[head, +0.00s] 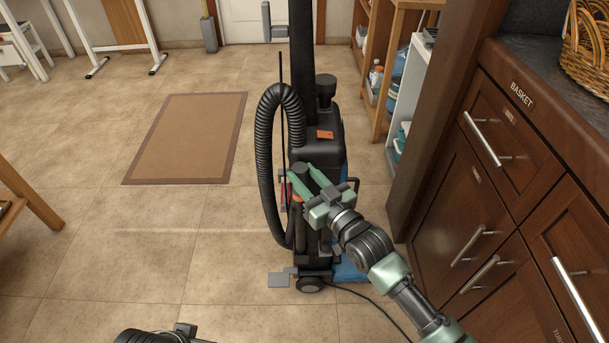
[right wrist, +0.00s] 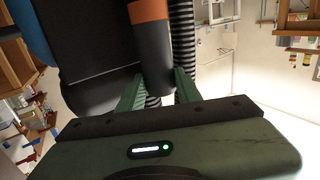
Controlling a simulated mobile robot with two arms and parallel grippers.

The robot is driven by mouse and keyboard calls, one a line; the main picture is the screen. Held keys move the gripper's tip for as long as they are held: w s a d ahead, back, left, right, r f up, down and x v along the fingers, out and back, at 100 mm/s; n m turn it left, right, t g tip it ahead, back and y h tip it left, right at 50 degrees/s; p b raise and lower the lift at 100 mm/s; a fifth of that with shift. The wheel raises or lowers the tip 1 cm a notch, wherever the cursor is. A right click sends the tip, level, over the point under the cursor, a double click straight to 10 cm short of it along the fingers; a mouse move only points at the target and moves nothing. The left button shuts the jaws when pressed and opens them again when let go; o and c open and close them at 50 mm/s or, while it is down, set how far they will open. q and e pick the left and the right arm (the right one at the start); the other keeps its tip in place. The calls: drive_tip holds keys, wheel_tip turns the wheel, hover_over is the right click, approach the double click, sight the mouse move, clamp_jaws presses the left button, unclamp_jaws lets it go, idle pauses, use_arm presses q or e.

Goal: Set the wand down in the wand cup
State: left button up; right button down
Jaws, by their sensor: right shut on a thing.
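A black upright vacuum cleaner (head: 318,150) stands on the tiled floor in the middle of the head view, with a ribbed hose (head: 266,140) looping down its left side. My right gripper (head: 302,176) is at the vacuum's near side, shut on the dark wand (head: 301,168). In the right wrist view the wand (right wrist: 153,55) is a dark tube with an orange band, between the green fingers (right wrist: 157,92). The vacuum body and hose are close beside it. The wand's lower end is hidden, and I cannot make out the wand cup.
Dark wooden drawers (head: 520,160) stand close on the right, with a wicker basket (head: 587,50) on the counter. A cord (head: 380,308) lies on the floor by the vacuum. A brown mat (head: 187,138) lies to the left, with open floor around it.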

drive_tip(key=c, duration=0.9)
unclamp_jaws()
drive_tip(key=shift+r, duration=0.2)
drive_tip(key=shift+d+f, duration=0.1)
